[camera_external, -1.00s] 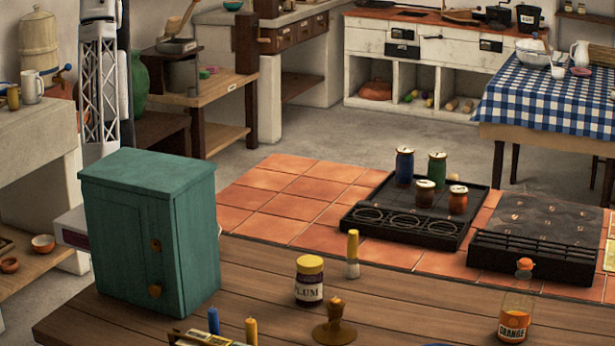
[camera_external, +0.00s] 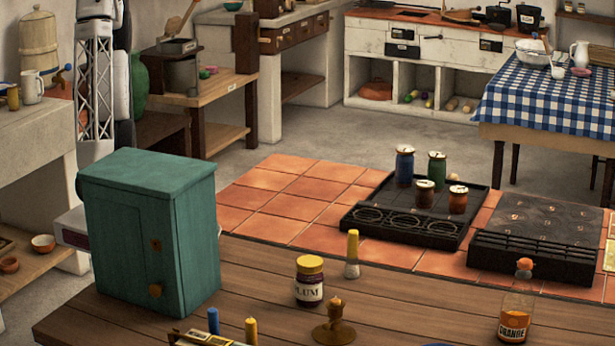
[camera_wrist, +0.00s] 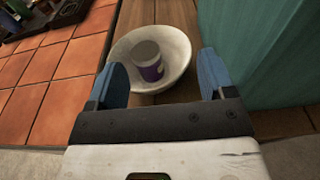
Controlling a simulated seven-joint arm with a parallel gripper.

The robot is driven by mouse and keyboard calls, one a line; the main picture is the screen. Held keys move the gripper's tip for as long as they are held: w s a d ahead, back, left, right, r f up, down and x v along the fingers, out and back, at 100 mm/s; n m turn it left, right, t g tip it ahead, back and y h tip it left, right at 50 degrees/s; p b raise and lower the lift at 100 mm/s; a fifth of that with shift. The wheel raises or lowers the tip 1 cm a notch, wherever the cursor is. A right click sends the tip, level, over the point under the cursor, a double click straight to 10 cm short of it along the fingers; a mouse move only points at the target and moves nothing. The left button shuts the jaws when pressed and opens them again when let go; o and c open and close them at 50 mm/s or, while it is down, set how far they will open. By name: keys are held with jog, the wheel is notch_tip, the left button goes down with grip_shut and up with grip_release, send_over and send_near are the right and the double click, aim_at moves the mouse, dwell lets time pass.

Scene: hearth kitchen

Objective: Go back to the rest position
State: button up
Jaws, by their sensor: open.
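My gripper (camera_wrist: 162,78) shows in the wrist view with its two blue fingers spread wide apart and nothing between them. Beyond the fingertips, a white bowl (camera_wrist: 181,40) stands on the wooden table, with a white and purple cup or jar (camera_wrist: 148,62) in it. The bowl and its contents do not show in the external view, where the green cabinet (camera_external: 140,235) stands in front. My arm rises behind the cabinet at the upper left of the external view; the gripper itself is hidden there.
The green cabinet also stands close at the right of the wrist view (camera_wrist: 255,50). On the wooden table are a plum jar (camera_external: 309,282), an orange bottle (camera_external: 515,318) and a brass candle holder (camera_external: 334,328). A black tray (camera_external: 400,235) with several jars sits on the terracotta tiles.

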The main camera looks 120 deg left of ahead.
dwell(0.4)
jog(key=a+n+g+y, duration=0.1)
jog(key=a+n+y, duration=0.1)
jog(key=a, duration=0.1)
jog(key=w+a+f+n+g+y, duration=0.1)
jog(key=a+n+y, duration=0.1)
jog(key=a, duration=0.2)
jog(key=w+a+n+g+y, duration=0.1)
jog(key=a+n+y, duration=0.2)
jog(key=a, duration=0.1)
jog(key=shift+w+a+f+g, duration=0.1)
jog(key=shift+a+f+g, duration=0.15)
jog(key=shift+f+g, duration=0.15)
jog(key=s+a+r+n+g, duration=0.2)
jog(key=a+r+n+g, duration=0.4)
jog(key=a+n, duration=0.25)
jog(key=s+a+r+n+g, duration=0.3)
jog(key=a+r+n+g, duration=0.35)
jog(key=n, duration=0.35)
jog(key=s+a+r+n+t+h, duration=0.2)
jog(key=s+r+n+h, duration=0.2)
jog(key=r+n+h, duration=0.3)
notch_tip(320, 180, up, 4)
jog(key=n, duration=0.3)
jog(key=shift+r, duration=0.25)
